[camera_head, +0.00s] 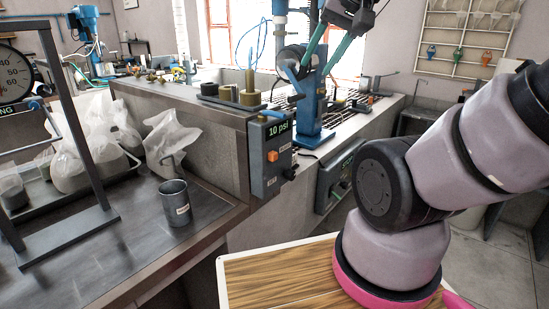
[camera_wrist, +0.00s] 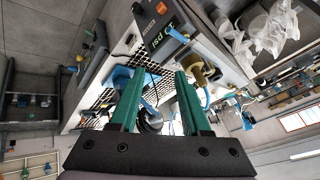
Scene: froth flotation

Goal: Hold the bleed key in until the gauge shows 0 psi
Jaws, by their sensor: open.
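The dark gauge box (camera_head: 265,180) is fixed at the bench corner in the head view. Its green display (camera_head: 278,128) reads 10 psi. An orange square key (camera_head: 272,156) sits on the box below the display, with other small controls and markings too small to read. The wrist view also shows the display (camera_wrist: 163,37), upside down, and the orange key (camera_wrist: 162,8) near the top edge. My gripper (camera_head: 313,70) is up and to the right of the box, apart from the key. In the wrist view its two teal fingers (camera_wrist: 159,74) are spread, with nothing held between them.
A blue stand (camera_head: 312,110) with a column rises close to my gripper. Brass weights (camera_head: 249,92) stand on the ledge above the box. A metal cup (camera_head: 175,203) and plastic bags (camera_head: 168,140) are on the left bench. The space in front of the box's face looks clear.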

